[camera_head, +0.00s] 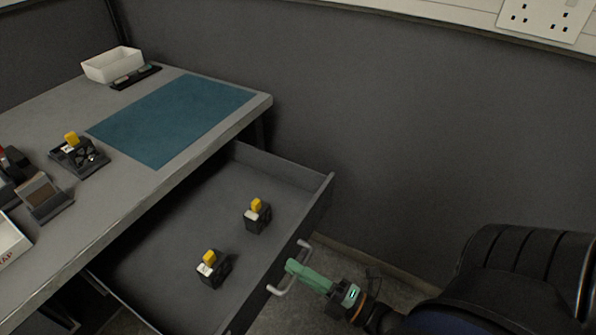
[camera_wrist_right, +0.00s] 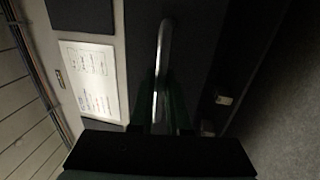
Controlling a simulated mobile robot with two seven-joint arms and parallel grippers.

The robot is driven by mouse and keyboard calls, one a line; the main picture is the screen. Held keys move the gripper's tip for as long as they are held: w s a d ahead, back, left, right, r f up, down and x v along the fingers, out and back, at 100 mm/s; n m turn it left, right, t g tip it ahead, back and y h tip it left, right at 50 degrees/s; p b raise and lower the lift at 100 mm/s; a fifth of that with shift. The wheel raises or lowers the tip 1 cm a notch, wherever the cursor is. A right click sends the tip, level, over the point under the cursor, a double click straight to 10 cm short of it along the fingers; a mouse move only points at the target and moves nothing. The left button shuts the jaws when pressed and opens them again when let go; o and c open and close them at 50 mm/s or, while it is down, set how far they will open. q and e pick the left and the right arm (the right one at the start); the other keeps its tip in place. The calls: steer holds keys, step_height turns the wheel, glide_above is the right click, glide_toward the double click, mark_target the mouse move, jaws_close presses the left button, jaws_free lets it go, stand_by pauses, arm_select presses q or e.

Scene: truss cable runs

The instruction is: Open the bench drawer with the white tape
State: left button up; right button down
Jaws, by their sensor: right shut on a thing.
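The bench drawer (camera_head: 175,240) is pulled well out from under the bench top. Its silver bar handle (camera_head: 281,285) is on the outer front face; the handle also shows in the right wrist view (camera_wrist_right: 165,40). My right gripper (camera_head: 292,266), with green fingers, is shut on the handle. Two small black holders with yellow tops and white faces stand in the drawer, one nearer (camera_head: 213,268) and one farther (camera_head: 257,215). I cannot make out white tape on the drawer front. My left gripper is not in view.
The grey bench top (camera_head: 120,195) carries a teal mat (camera_head: 175,115), a white tray (camera_head: 112,64) and several small black fixtures at the left. A dark wall panel (camera_head: 400,130) stands behind. A white printed sheet (camera_wrist_right: 90,78) shows in the right wrist view.

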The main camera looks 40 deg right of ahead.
steer(key=c, duration=1.2)
jaws_free()
steer(key=shift+o, duration=0.2)
steer(key=v, duration=1.2)
steer(key=shift+s, duration=0.3)
steer(key=shift+d, duration=0.1)
